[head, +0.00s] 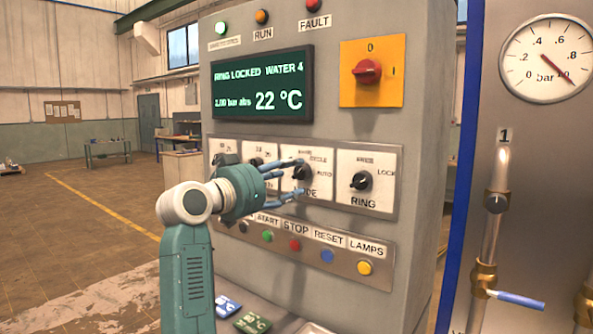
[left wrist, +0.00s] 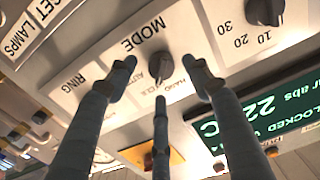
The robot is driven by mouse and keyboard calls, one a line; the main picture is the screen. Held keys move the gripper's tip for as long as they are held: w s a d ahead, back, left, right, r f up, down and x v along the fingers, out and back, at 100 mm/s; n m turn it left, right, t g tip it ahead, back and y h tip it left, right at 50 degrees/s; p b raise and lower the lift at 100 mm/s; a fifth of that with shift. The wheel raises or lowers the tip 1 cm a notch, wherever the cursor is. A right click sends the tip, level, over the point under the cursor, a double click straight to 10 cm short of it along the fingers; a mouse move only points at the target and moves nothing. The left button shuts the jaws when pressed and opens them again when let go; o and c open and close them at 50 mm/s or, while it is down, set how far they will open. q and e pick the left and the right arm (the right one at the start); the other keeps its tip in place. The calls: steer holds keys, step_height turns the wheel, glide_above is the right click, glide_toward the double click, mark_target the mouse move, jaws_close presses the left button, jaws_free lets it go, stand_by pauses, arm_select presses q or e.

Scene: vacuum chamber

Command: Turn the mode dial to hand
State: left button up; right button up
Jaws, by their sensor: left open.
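The mode dial (head: 302,173) is a dark knob on a white plate of the grey control cabinet, with HAND, CYCLE and AUTO around it and MODE below, partly covered by my fingers. It also shows in the left wrist view (left wrist: 159,64). I cannot tell for sure which mark its pointer is on. My left gripper (head: 296,177) is open in front of the dial. In the left wrist view its blue-grey fingers (left wrist: 160,75) are spread around the knob, with a visible gap on either side. I cannot tell whether any finger touches it. My right gripper is not in view.
The ring dial (head: 361,181) is close on the right. Below is a row of buttons with a yellow one (head: 364,268). Above are a green display (head: 262,86) reading RING LOCKED and a red rotary switch (head: 368,71). A pipe (head: 497,185) stands at the far right.

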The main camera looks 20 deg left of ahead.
mark_target(297, 175)
arm_select(q)
steer(key=shift+p+x, duration=0.3)
steer(key=shift+x, duration=1.35)
steer(key=shift+f, duration=0.1)
steer(key=c, duration=1.2)
